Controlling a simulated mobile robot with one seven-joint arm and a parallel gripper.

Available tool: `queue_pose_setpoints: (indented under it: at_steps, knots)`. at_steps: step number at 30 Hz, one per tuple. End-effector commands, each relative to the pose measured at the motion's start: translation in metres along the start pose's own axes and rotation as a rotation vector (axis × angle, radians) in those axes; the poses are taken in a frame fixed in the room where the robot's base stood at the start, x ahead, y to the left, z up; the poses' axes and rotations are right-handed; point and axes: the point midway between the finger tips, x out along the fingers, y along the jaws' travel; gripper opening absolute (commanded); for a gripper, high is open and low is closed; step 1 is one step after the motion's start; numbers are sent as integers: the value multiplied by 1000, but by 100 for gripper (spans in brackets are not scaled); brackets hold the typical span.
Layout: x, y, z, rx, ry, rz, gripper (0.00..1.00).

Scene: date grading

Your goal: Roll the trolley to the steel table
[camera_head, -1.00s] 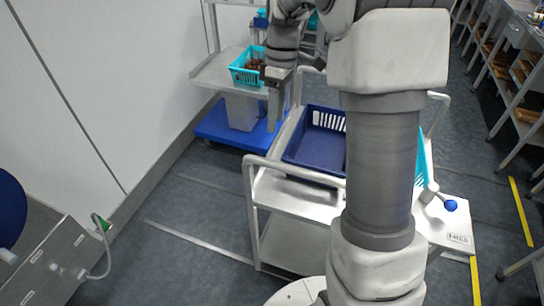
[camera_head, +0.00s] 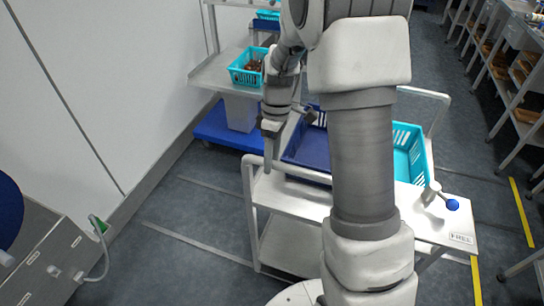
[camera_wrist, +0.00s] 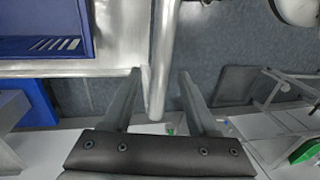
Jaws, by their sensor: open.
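The trolley (camera_head: 305,200) is a pale two-tier cart in front of me, with a tubular handle (camera_head: 250,190) at its near end. It carries a dark blue crate (camera_head: 308,150) and a teal crate (camera_head: 408,150). A lever with a blue ball (camera_head: 452,204) stands by a plate marked FREE at its right side. My gripper (camera_head: 270,155) is open and points down at the near-left handle. In the wrist view, the handle bar (camera_wrist: 163,55) shows between my open fingers (camera_wrist: 160,75); contact cannot be told. My arm hides part of the trolley. I cannot tell which table is the steel one.
A shelf rack (camera_head: 212,72) with a small teal basket (camera_head: 247,68) and a blue base (camera_head: 215,128) stands by the left wall. A grey cabinet (camera_head: 50,262) is at lower left. Benches (camera_head: 525,75) line the right. Floor between cabinet and trolley is clear.

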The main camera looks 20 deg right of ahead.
Motion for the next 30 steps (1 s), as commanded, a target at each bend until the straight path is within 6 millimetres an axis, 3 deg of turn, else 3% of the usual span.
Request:
queue_pose_setpoints:
  at_steps: [2,10,30]
  knots:
    - [0,0,0,0,0,0,50]
    - [0,0,0,0,0,0,1]
    - [-1,0,0,0,0,1,0]
